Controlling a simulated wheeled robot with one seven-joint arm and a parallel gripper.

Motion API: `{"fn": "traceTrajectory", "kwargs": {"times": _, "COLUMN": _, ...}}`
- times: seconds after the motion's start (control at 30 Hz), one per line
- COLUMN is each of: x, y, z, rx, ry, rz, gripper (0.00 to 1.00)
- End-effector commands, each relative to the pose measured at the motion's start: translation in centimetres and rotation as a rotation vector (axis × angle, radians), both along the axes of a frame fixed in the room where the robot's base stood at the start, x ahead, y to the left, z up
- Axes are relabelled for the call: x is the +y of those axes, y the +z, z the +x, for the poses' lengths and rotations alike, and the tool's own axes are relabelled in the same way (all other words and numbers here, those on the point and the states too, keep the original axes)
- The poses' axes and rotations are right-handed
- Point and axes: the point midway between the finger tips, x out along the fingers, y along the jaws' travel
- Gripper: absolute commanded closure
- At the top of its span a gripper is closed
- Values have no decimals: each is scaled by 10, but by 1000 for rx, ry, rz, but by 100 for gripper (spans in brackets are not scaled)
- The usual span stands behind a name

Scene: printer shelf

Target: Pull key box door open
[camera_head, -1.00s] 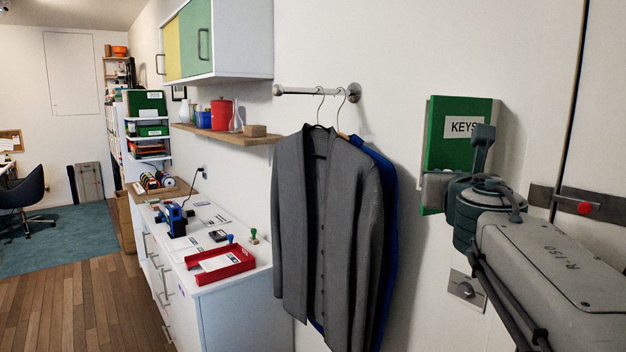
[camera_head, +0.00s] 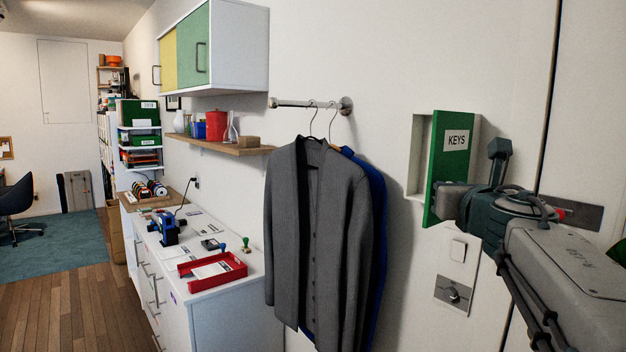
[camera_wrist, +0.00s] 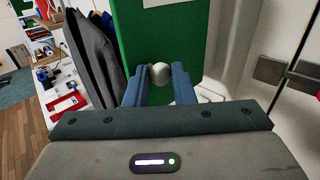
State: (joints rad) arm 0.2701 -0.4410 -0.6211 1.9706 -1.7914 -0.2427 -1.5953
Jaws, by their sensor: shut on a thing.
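The green key box door (camera_head: 452,160) with a "KEYS" label stands swung out from the wall at the right of the head view. A pale wall recess (camera_head: 419,150) shows behind its left edge. In the wrist view the green door (camera_wrist: 186,40) fills the upper middle, with a round pale knob (camera_wrist: 161,73) on it. My gripper (camera_wrist: 160,80) is shut on the knob, one blue finger on each side. In the head view my gripper (camera_head: 446,200) is at the door's lower part, and my wrist hides the knob there.
Grey and blue jackets (camera_head: 318,230) hang from a wall rail (camera_head: 310,104) left of the key box. A light switch (camera_head: 458,250) and a lock plate (camera_head: 454,293) are below the door. A white cabinet (camera_head: 225,315) with a red tray stands farther left.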

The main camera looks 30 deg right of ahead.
Motion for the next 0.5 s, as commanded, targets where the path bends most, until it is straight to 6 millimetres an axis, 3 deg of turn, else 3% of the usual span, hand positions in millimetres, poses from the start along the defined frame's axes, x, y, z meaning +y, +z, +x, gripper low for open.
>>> {"fn": "traceTrajectory", "kwargs": {"times": 0.03, "x": -9, "y": 10, "z": -8, "rx": -17, "ry": -28, "rz": -6, "gripper": 100}}
{"fn": "traceTrajectory", "kwargs": {"times": 0.27, "x": -14, "y": 9, "z": -9, "rx": -17, "ry": -30, "rz": -3, "gripper": 100}}
{"fn": "traceTrajectory", "kwargs": {"times": 0.3, "x": -15, "y": 9, "z": -9, "rx": -17, "ry": -30, "rz": -2, "gripper": 69}}
{"fn": "traceTrajectory", "kwargs": {"times": 0.33, "x": -16, "y": 9, "z": -9, "rx": -17, "ry": -30, "rz": -2, "gripper": 61}}
{"fn": "traceTrajectory", "kwargs": {"times": 0.37, "x": -16, "y": 9, "z": -9, "rx": -17, "ry": -29, "rz": -2, "gripper": 56}}
{"fn": "traceTrajectory", "kwargs": {"times": 0.5, "x": -12, "y": 8, "z": -8, "rx": -16, "ry": -27, "rz": -2, "gripper": 56}}
